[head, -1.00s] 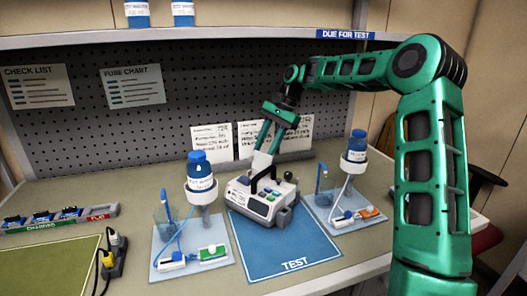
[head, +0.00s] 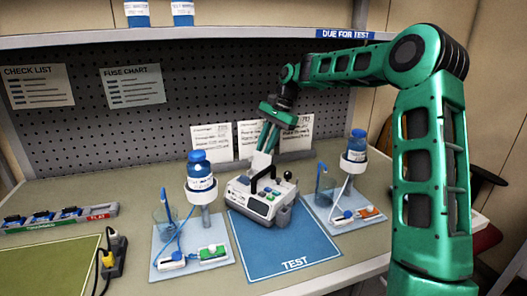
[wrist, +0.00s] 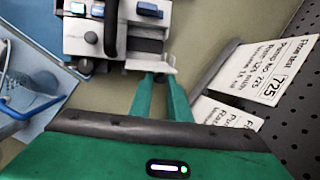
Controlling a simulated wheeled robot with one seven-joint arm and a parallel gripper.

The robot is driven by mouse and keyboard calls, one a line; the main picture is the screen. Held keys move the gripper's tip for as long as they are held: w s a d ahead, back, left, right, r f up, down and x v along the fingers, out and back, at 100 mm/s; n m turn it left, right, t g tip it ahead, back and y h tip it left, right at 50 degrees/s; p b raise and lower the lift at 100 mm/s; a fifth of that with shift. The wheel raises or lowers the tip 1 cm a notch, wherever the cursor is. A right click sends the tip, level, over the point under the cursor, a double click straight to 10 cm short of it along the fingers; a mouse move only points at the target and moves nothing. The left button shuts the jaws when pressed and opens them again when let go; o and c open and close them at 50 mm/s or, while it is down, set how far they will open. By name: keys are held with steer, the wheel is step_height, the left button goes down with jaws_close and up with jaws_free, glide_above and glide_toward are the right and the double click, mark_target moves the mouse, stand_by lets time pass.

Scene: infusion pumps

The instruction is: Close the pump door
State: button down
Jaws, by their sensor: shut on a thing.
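The white and grey pump (head: 258,204) stands on the back part of the blue TEST mat (head: 285,250), with a dark carry handle and coloured buttons. Its pale door (head: 259,163) stands raised at the pump's back. My gripper (head: 266,150) comes down from above and is shut on the door's upper edge. In the wrist view my fingertips (wrist: 160,80) meet the door (wrist: 150,63) at a small dark knob. The pump body (wrist: 95,32) lies beyond it. The door's hinge is not clear in either view.
Stands with blue-capped bottles are left (head: 200,180) and right (head: 354,155) of the pump, with tubing and trays. Paper cards (head: 212,140) are behind, against the pegboard. The mat's front is clear.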

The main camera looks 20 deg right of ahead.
mark_target(257, 158)
steer(key=a+t+h, duration=0.1)
steer(key=s+a+r+t+h, duration=0.1)
steer(key=h, duration=0.1)
steer(key=shift+s+a+h, duration=0.3)
steer(key=shift+s+a+f+n+t+h, duration=0.3)
steer(key=shift+s+a+t+h, duration=0.2)
steer(key=shift+a+t+h, duration=0.5)
steer(key=shift+s+a+f+n+t+h, duration=0.15)
steer(key=shift+s+a+f+t+h, duration=0.3)
steer(key=shift+h, duration=0.8)
steer(key=shift+s+a+f+n+t+h, duration=0.25)
steer(key=shift+s+a+t+h, duration=0.3)
steer(key=shift+a+t+h, duration=0.5)
steer(key=shift+d, duration=0.25)
steer(key=c, duration=1.7)
jaws_free()
steer(key=shift+f, duration=0.1)
steer(key=shift+o, duration=0.2)
